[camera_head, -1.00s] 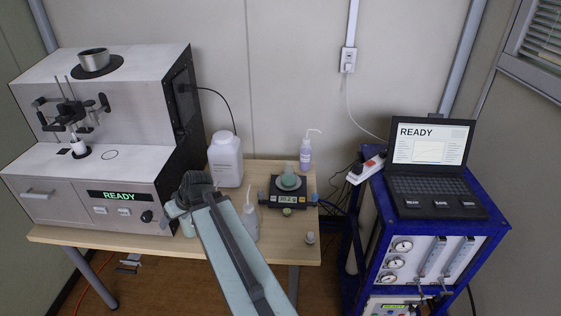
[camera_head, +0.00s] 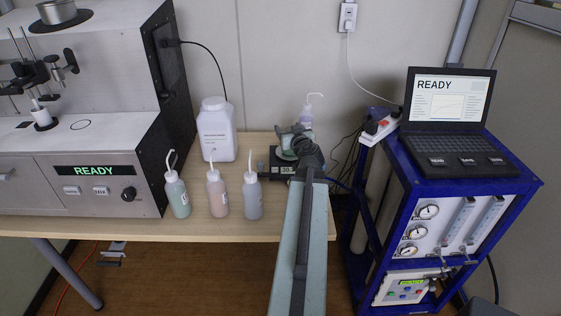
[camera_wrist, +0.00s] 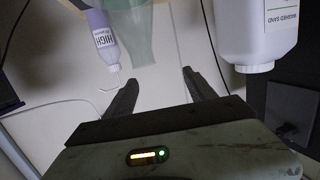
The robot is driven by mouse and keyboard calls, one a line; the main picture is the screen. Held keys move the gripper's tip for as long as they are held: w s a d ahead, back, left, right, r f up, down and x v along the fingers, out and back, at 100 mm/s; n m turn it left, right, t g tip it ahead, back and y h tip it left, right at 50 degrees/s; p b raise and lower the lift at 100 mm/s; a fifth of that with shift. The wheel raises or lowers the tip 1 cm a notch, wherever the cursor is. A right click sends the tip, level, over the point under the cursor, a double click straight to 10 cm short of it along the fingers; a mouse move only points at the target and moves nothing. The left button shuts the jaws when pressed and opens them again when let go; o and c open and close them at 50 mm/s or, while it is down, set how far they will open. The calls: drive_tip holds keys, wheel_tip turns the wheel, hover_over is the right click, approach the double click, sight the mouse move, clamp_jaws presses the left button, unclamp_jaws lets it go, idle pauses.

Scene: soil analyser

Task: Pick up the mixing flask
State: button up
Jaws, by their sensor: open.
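The mixing flask, a translucent green conical vessel (camera_head: 287,152), stands on the black balance (camera_head: 281,171), partly hidden behind my arm. In the wrist view, the flask (camera_wrist: 132,45) appears upside down at the top, left of centre. My gripper (camera_wrist: 160,78) is open and empty.
A white jug (camera_head: 217,130) and several wash bottles (camera_head: 218,194) stand to the left on the wooden table (camera_head: 150,229). A blue rack (camera_head: 394,190) with a laptop (camera_head: 455,150) is to the right.

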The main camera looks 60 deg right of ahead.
sight(289, 128)
drive_tip(key=d+f+b, duration=0.1)
drive_tip(key=d+f, duration=0.2)
drive_tip(key=shift+w+d+b, duration=0.15)
drive_tip(key=shift+d+b, duration=0.05)
drive_tip(key=shift+b, duration=0.1)
drive_tip(key=x, duration=0.1)
drive_tip(key=b+x, duration=0.1)
drive_tip(key=x, duration=0.3)
drive_tip(key=shift+w+f, duration=0.1)
drive_tip(key=shift+f, duration=0.25)
drive_tip(key=shift+r, duration=0.1)
clamp_jaws()
